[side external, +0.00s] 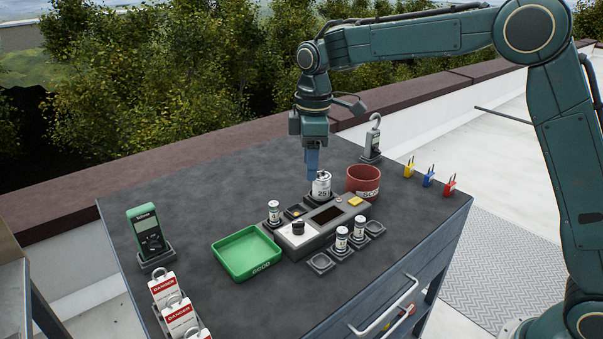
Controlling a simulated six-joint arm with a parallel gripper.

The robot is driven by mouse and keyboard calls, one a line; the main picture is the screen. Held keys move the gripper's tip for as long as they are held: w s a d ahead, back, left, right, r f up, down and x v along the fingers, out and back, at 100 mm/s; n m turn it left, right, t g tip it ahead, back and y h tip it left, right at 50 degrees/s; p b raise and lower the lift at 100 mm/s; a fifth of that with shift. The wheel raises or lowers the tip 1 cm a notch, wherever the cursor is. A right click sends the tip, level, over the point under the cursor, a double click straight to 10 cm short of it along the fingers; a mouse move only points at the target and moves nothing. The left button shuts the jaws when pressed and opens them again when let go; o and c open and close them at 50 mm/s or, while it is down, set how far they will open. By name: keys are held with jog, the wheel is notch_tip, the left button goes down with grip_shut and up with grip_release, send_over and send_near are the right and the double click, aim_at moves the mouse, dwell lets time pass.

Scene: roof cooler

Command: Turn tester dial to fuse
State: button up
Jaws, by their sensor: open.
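The tester (318,237) is a long grey box on the dark bench top, with a white panel at its left end, a dark window (326,215) and a yellow button (355,201). Its black dial (298,229) stands on the white panel; its exact setting is too small to read. My gripper (312,172) points down just above or behind a white cylinder (322,186) marked "25" at the back of the tester. It is open, and I cannot tell whether it touches the cylinder. It is up and to the right of the dial.
Small white cylinders (341,240) in dark holders flank the tester. A red bin (363,180) stands right, a green tray (246,254) left. A green meter (149,232) and danger tags (179,315) are at far left. Coloured padlocks (428,180) line the right edge. The back left is clear.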

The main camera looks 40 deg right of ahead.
aim_at(298, 222)
jog(key=shift+n+g, duration=0.3)
jog(key=shift+n, duration=0.2)
jog(key=w+f, duration=0.1)
jog(key=w+a+f, duration=0.1)
jog(key=f, duration=0.1)
jog(key=shift+w+a, duration=0.1)
jog(key=shift+w, duration=0.15)
jog(key=shift+f, duration=0.1)
jog(key=shift+f, duration=6.8)
jog(key=shift+c, duration=0.3)
jog(key=c, duration=0.9)
